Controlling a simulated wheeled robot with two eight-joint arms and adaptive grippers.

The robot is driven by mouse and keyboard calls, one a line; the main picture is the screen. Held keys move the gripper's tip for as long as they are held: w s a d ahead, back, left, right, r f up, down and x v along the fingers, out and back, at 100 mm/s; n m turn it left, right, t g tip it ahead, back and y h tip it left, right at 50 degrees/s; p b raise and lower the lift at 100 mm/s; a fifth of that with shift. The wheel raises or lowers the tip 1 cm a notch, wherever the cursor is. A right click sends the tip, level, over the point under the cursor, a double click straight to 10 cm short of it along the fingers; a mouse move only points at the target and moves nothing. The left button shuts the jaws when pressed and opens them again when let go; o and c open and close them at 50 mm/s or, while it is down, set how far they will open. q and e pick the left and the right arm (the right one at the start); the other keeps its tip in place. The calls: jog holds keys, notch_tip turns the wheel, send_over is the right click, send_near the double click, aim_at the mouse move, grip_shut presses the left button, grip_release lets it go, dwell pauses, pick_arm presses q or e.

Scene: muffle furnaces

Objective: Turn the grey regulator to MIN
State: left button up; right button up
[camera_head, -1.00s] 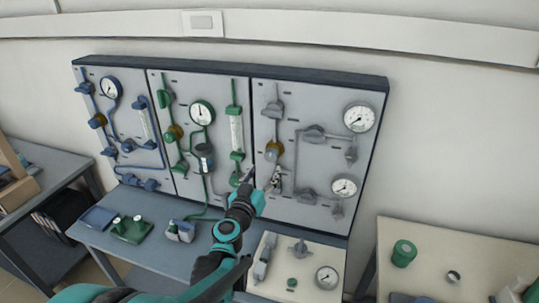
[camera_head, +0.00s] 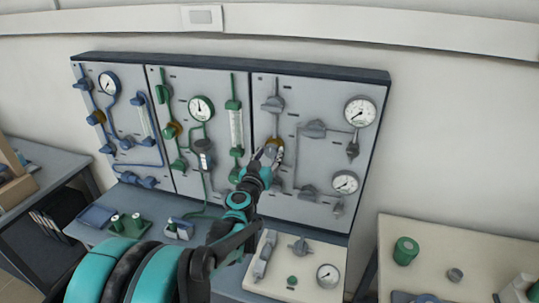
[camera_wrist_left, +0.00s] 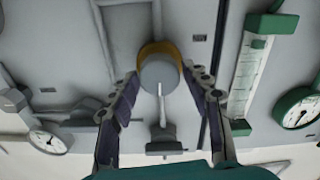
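The grey regulator, a round grey knob with an orange-brown collar, is on the right grey panel (camera_head: 345,82). In the head view the knob (camera_head: 272,147) is partly hidden by my left gripper (camera_head: 267,157). In the left wrist view the knob (camera_wrist_left: 158,73) faces the camera, with a thin light bar running down from it. My left gripper (camera_wrist_left: 160,80) is open there, one finger on each side of the knob, with small gaps showing. I cannot read a MIN mark. My right gripper is not in view.
Gauges (camera_head: 360,112) and grey valves (camera_head: 313,129) are on the same panel. The green panel's flow tube (camera_head: 236,130) is close on the left. A bench unit with a gauge (camera_head: 327,277) is below. A side table holds a green cylinder (camera_head: 406,250).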

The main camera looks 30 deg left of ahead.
pick_arm(q)
jog(key=c, duration=0.6)
jog(key=shift+n, duration=0.3)
jog(key=n, duration=0.3)
jog(key=shift+p, duration=0.3)
jog(key=n, duration=0.4)
jog(key=shift+a, duration=0.1)
jog(key=n, duration=0.5)
jog(key=shift+n+p, duration=0.3)
jog(key=shift+p, duration=0.05)
jog(key=n, duration=0.4)
jog(key=shift+f+n, duration=0.15)
jog(key=shift+n, duration=0.55)
